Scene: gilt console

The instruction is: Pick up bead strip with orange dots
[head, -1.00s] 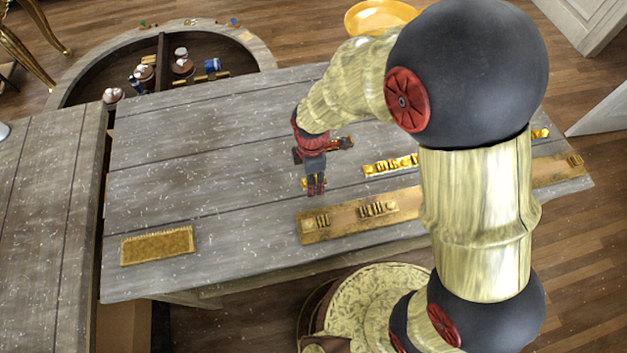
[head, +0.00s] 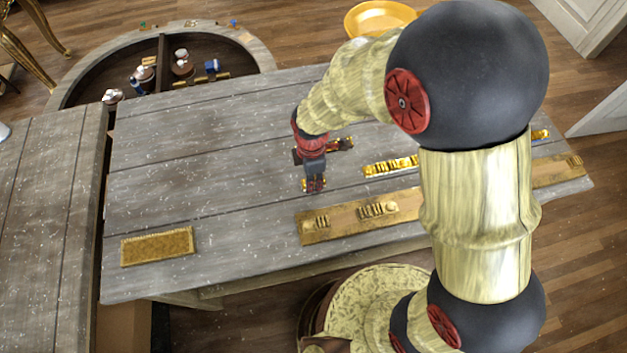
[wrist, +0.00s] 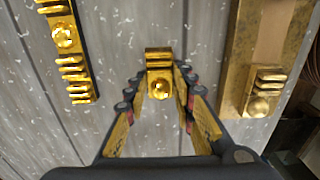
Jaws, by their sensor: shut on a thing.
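A short gold bead strip (wrist: 159,72) is between my fingers in the wrist view, with ridges at its far end and a round bead nearer me. My gripper (wrist: 160,92) is shut on it, one finger on each side. In the head view my gripper (head: 314,184) is low over the grey table, left of the arm, and gold shows at its fingertips. Whether the strip touches the table is unclear. The strip's dots look gold; I cannot make out orange. Its near end is partly hidden by the fingers.
A longer gold strip (head: 390,166) lies to the right, and one also shows at left in the wrist view (wrist: 67,45). A brown board (head: 340,222) with gold pieces lies nearer the front. A gold brush-like block (head: 157,246) lies front left. The table's left middle is clear.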

